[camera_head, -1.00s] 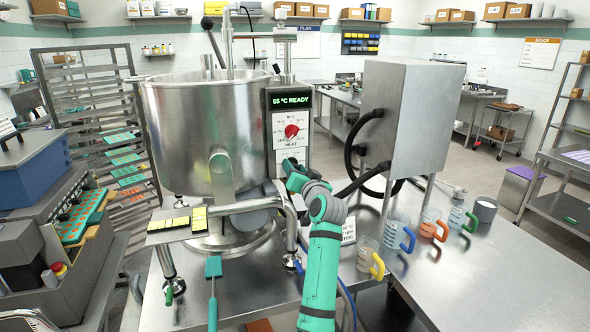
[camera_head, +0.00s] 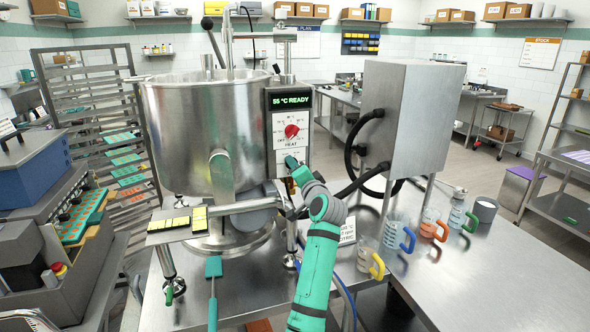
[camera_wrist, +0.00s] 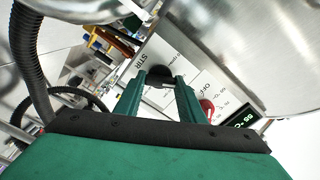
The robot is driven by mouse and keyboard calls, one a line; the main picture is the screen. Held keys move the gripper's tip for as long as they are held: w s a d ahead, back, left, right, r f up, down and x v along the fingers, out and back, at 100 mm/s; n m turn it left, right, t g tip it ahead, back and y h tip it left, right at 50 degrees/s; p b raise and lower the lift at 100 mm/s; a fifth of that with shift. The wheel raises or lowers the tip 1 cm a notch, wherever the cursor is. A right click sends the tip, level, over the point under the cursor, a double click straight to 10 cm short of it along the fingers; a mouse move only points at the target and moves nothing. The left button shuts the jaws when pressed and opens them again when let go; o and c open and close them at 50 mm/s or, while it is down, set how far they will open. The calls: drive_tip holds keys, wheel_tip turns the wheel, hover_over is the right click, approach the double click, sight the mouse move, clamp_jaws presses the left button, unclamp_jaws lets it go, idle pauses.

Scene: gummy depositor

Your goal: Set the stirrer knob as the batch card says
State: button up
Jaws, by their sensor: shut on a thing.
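The black stirrer knob (camera_wrist: 159,75) sits on the white control panel beside the printed word STIR in the wrist view. My gripper (camera_wrist: 160,84) has a green finger on either side of it and is shut on it. The knob's pointer and scale are too hidden to read. In the head view my gripper (camera_head: 290,164) is at the panel's lower part, below the red heat knob (camera_head: 291,131), and covers the stirrer knob. A white card (camera_head: 348,231) with print stands on the table, partly behind my arm; its text is too small to read surely.
The kettle (camera_head: 190,130) stands left of the panel. The display (camera_head: 292,100) reads 55 °C READY. A steel box (camera_head: 425,115) with black hoses is on the right. Jugs with yellow (camera_head: 377,267), orange and blue handles stand right of my arm. The table's right front is clear.

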idle(0.3)
drive_tip(key=o, duration=1)
drive_tip(key=shift+o, duration=0.2)
drive_tip(key=v, duration=1.1)
drive_tip(key=shift+w, duration=0.1)
